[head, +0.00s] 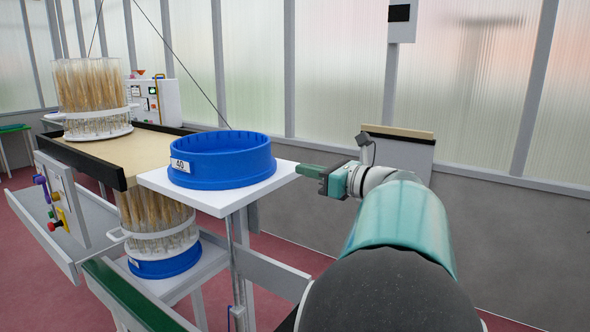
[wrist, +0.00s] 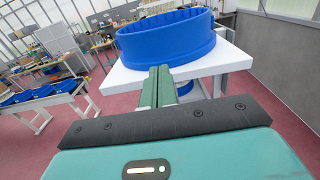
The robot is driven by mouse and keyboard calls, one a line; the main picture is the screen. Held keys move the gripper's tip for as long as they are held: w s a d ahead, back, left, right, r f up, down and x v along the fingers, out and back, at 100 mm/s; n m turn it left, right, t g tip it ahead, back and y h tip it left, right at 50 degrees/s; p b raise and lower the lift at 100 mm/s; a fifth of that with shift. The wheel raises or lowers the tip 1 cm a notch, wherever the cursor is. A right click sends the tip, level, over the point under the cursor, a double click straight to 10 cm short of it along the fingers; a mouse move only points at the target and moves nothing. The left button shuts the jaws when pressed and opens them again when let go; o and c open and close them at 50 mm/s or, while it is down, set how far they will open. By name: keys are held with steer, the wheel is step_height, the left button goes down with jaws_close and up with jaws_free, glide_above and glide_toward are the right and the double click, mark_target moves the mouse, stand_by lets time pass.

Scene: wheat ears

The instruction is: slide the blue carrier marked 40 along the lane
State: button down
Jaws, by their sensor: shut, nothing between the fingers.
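The blue carrier marked 40 (head: 222,165) is a round, empty-looking tub with a white label on its near left side. It stands upright on a small white platform (head: 232,198); it also shows in the wrist view (wrist: 165,42). My gripper (head: 300,169) is shut and empty, its green fingers pointing left at the platform's right edge. A gap shows between the fingertips and the carrier in the head view. In the wrist view the fingers (wrist: 159,72) point toward the carrier's wall. The lane seems to be the tan belt (head: 150,152) with black edges left of the platform.
A round rack of wheat ears (head: 92,98) stands on the belt's far part. Another wheat bundle on a blue carrier (head: 165,264) sits on a lower shelf. A control panel (head: 62,205) with knobs is at left. A grey wall (head: 480,225) runs behind my arm.

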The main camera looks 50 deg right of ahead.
mark_target(257, 159)
steer(key=w, duration=1.1)
steer(key=shift+w+a+f, duration=0.1)
steer(key=shift+w+a, duration=0.05)
steer(key=shift+a, duration=0.2)
steer(key=shift+w+a, duration=0.1)
steer(key=shift+w, duration=0.1)
